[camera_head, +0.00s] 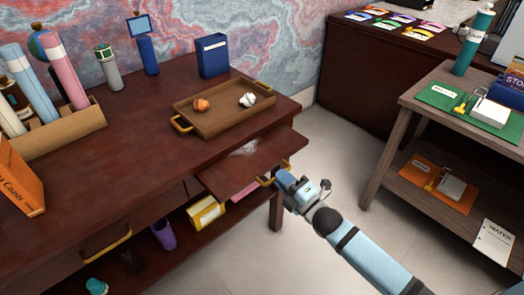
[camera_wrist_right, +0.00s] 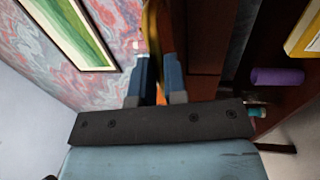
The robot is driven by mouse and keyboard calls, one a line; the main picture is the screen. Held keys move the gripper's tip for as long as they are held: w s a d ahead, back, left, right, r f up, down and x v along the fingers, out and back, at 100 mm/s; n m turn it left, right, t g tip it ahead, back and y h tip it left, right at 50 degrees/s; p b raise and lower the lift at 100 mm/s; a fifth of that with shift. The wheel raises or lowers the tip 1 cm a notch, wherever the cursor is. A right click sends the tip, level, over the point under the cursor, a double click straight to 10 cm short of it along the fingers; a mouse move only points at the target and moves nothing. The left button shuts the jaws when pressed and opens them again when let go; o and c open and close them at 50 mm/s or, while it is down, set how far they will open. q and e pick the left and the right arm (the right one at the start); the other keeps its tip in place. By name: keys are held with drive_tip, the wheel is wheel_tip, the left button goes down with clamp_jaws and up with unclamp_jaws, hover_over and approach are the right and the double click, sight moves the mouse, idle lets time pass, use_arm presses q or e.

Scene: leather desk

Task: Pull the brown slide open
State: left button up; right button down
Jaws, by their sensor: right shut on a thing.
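The brown slide (camera_head: 232,178) is a flat dark-brown board under the desk top (camera_head: 110,160). It sticks out part way toward the front right, with a pale smudge on its surface. A gold handle (camera_head: 285,165) is on its front edge. My right gripper (camera_head: 277,180) is at this handle, with its arm coming in from the lower right. In the right wrist view the blue fingers (camera_wrist_right: 158,80) are shut on the gold handle (camera_wrist_right: 152,35), which runs between them. My left gripper is not in view.
A wooden tray (camera_head: 187,113) with two small lumps stands on the desk above the slide. Below is a shelf with a yellow box (camera_head: 206,214) and a purple cup (camera_head: 163,234). A side shelf unit (camera_head: 398,120) stands at right. The floor (camera_head: 315,160) between is clear.

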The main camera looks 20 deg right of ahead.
use_arm(q)
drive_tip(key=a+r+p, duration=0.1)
drive_tip(key=p, duration=0.4)
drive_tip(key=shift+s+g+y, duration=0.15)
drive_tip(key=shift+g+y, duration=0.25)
use_arm(e)
drive_tip(key=r+v, duration=0.3)
drive_tip(key=v, duration=1.4)
drive_tip(key=shift+s, duration=0.4)
drive_tip(key=shift+d, duration=0.1)
drive_tip(key=c, duration=1.2)
unclamp_jaws()
drive_tip(key=shift+o, duration=0.2)
use_arm(q)
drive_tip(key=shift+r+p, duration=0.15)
drive_tip(key=shift+p, duration=0.2)
use_arm(e)
drive_tip(key=v, duration=1.3)
drive_tip(key=shift+s+d+f, duration=0.15)
drive_tip(key=shift+s, duration=0.15)
